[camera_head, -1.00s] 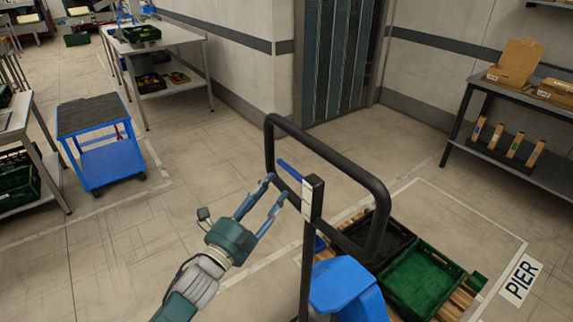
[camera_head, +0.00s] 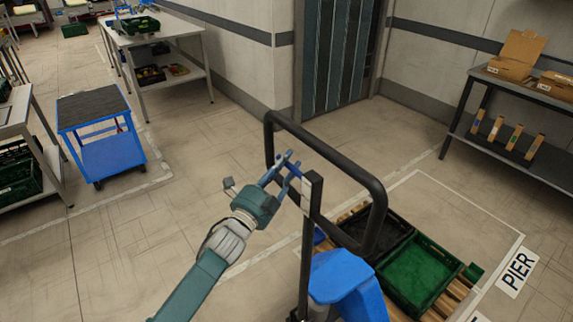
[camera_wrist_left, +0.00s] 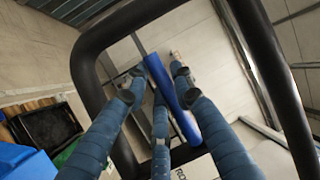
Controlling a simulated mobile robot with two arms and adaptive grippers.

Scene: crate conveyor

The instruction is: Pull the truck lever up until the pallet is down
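The pallet truck has a black loop handle (camera_head: 330,150) on a black post (camera_head: 307,235) and a blue body (camera_head: 345,285). Its blue lever (camera_wrist_left: 185,100) sticks out near the top of the post, inside the loop. My left gripper (camera_head: 285,168) is at the lever, with its fingers spread. In the left wrist view the lever lies between the fingers, which look open; I cannot tell whether they touch it. The wooden pallet (camera_head: 455,297) carries a black crate (camera_head: 345,228) and a green crate (camera_head: 445,262). Its height above the floor is unclear. My right gripper is not in view.
A blue cart (camera_head: 108,155) stands at the left by a work table (camera_head: 170,28). A shelf with cardboard boxes (camera_head: 513,57) stands at the right wall. A floor sign reading PIER (camera_head: 518,271) lies beside the pallet. The floor between cart and truck is clear.

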